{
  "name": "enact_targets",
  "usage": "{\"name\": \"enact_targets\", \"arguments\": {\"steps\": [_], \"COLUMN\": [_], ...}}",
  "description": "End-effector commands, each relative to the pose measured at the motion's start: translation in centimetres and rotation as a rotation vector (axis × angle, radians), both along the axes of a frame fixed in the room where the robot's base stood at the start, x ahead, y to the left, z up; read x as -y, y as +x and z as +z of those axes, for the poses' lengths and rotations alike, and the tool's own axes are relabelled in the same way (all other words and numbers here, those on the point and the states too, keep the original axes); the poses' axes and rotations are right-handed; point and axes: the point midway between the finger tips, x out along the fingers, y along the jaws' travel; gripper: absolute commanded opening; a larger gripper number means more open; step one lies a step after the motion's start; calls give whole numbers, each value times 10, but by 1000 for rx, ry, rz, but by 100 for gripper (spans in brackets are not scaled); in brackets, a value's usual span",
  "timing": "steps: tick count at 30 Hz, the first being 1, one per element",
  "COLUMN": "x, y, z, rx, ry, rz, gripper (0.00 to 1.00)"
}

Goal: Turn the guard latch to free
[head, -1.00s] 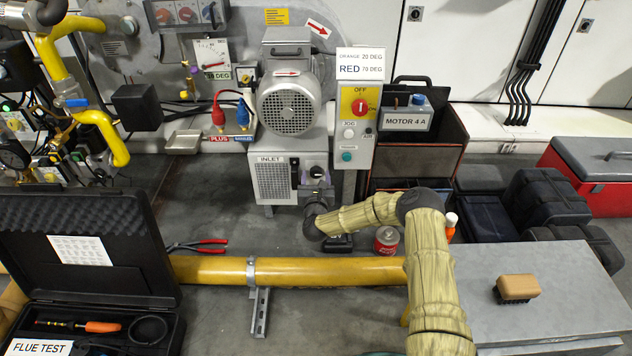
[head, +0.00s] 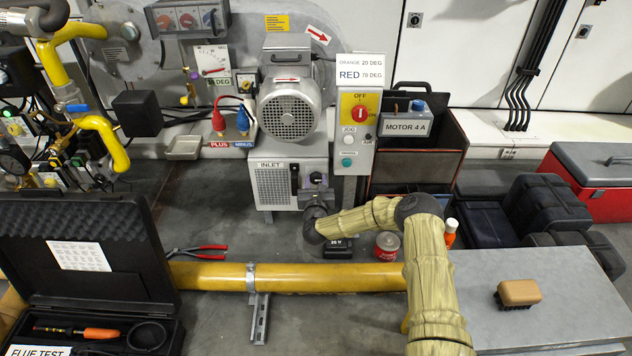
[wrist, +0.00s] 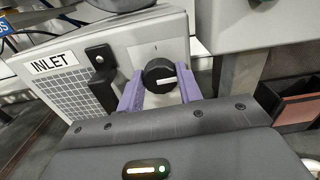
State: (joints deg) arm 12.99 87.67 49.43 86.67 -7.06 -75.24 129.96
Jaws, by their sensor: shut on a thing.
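The grey inlet box (head: 290,180) carries a round black knob (wrist: 160,76) with a white pointer line, seen in the wrist view. The line lies nearly level in that picture, on the knob's right half. My gripper (wrist: 162,84) has its two purple fingers on either side of this knob, shut on it. A black upright latch-like handle (wrist: 101,62) sits just left of the fingers, beside the INLET grille (wrist: 70,88); it also shows in the head view (head: 294,180). No label says which is the guard latch. In the head view my wrist mostly hides the fingers.
A switch post (head: 357,125) stands right of the box, with an open dark bin (head: 432,160) beside it. A yellow pipe (head: 330,278) crosses the floor in front.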

Motion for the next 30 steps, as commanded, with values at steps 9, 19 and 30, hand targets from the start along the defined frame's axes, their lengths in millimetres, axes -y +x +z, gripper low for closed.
{"name": "enact_targets", "arguments": {"steps": [9, 19, 30], "x": [-1, -1, -1], "y": [-1, -1, -1], "z": [1, 2, 1], "rx": [-1, 0, 0], "ry": [-163, -456, -808], "rz": [1, 1, 0], "gripper": [13, 13, 13]}}
